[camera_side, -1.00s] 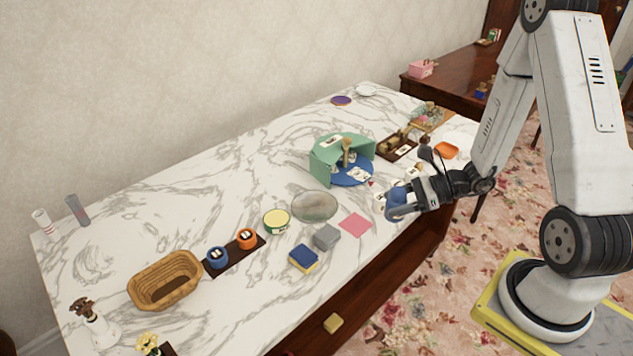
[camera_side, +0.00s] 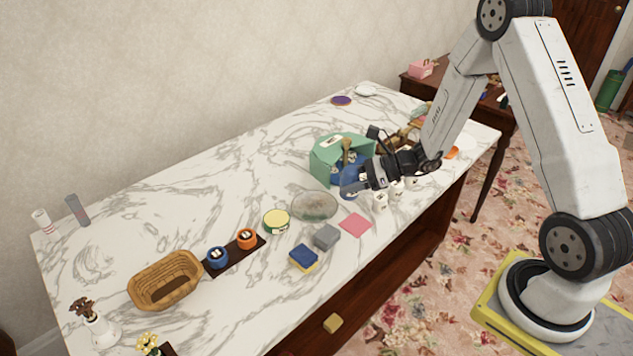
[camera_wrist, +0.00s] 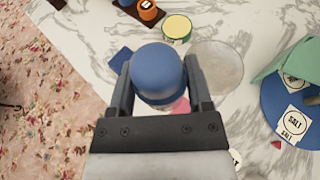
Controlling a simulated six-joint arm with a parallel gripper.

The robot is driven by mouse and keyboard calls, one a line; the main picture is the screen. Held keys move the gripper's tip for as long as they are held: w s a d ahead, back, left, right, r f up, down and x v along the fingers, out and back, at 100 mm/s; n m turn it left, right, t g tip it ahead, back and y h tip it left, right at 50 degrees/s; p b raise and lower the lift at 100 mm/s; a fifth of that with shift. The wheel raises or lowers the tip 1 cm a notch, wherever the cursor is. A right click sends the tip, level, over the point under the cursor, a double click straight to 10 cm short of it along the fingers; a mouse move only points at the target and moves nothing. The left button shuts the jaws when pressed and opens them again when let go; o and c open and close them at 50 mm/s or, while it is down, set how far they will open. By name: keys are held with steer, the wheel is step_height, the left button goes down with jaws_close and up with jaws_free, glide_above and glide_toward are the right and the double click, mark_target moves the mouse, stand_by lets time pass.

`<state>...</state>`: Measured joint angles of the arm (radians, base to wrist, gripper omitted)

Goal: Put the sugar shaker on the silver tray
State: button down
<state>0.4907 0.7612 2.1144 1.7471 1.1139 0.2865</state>
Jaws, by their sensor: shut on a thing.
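My gripper (camera_side: 357,181) is shut on a blue, round-topped shaker (camera_wrist: 158,72), which fits the sugar shaker; no label on it shows. In the wrist view the blue dome sits between my two fingers, and its lower part is hidden. The silver tray (camera_side: 314,207) is a round, dull grey disc lying flat on the marble table. It looks empty. It also shows in the wrist view (camera_wrist: 216,68), beyond my fingers and to the right. In the side view my gripper is above the table, right of and behind the tray.
A green stand on a blue disc (camera_wrist: 274,112) with SALT labels is close to my gripper. Small white labelled items (camera_side: 380,202) lie below it. A pink square (camera_side: 355,225), a grey block (camera_side: 326,237) and a yellow-green tin (camera_side: 277,222) surround the tray.

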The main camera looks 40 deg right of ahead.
steer(key=w+f, duration=0.2)
steer(key=w, duration=0.1)
steer(key=w+f, duration=0.3)
steer(key=w, duration=0.1)
steer(key=w+d+f, duration=0.1)
steer(key=w+f, duration=0.1)
steer(key=w, duration=0.2)
steer(key=shift+w+f, duration=0.25)
steer(key=shift+f, duration=0.15)
steer(key=shift+w+d+f, duration=0.1)
steer(key=shift+w+f, duration=0.4)
steer(key=shift+f, duration=0.05)
steer(key=shift+w+f, duration=0.15)
steer(key=shift+f, duration=0.1)
steer(key=shift+w+f, duration=0.1)
steer(key=shift+f, duration=1.45)
steer(key=shift+f, duration=0.15)
jaws_free()
